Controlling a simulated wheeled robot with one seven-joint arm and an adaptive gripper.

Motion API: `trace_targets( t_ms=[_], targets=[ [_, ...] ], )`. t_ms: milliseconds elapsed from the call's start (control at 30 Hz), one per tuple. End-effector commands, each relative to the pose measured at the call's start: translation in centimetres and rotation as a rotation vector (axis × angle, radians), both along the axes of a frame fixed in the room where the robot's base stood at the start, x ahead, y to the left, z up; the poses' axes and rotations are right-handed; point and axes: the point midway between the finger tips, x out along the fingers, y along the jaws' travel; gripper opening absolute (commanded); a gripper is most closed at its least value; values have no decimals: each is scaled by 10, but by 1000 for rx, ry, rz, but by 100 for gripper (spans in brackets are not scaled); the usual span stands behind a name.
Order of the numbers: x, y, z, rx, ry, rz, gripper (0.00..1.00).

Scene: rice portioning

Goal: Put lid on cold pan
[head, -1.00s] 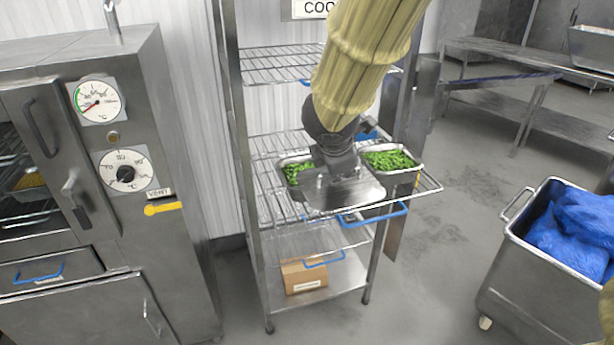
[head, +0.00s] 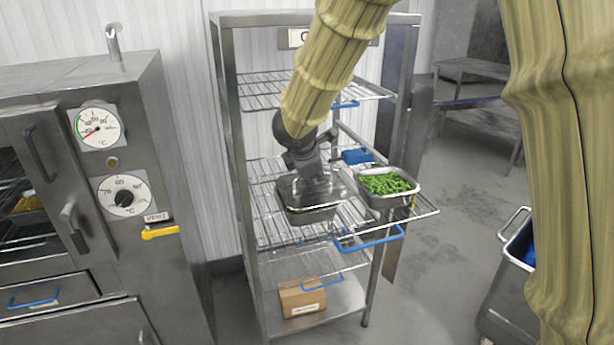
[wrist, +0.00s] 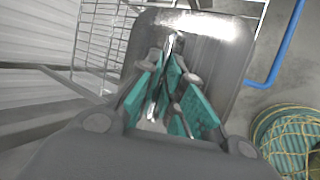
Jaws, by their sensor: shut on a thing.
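A metal lid (head: 344,190) lies over the left pan (head: 312,216) on the rack's middle shelf in the head view. It covers the pan's opening and looks about level. Whether it is fully seated on the rim cannot be told. My gripper (head: 317,179) is above the lid, shut on its handle. In the wrist view, my gripper's teal finger pads (wrist: 172,88) close around the handle, with the lid's grey plate (wrist: 218,55) beyond them. The right pan (head: 398,201) is uncovered and holds green beans.
The wire rack (head: 228,130) has uprights and shelves close around my arm. A blue pull-handle (head: 372,240) sits at its front. A cardboard box (head: 301,299) stands on the bottom shelf. An oven (head: 180,120) is at left, a metal cart (head: 510,290) at right.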

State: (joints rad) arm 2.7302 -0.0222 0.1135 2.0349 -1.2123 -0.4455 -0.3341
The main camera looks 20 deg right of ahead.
Motion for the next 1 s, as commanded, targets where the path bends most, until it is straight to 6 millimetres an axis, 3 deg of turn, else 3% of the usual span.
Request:
trace_targets(
  t_ms=[133,467,700,1000],
  targets=[
    [18,3,0,0,0,1,0],
    [37,5,-4,0,1,0,0],
    [35,5,-34,-2,1,2,0],
    [36,5,-38,0,-1,0,0]
  ],
)
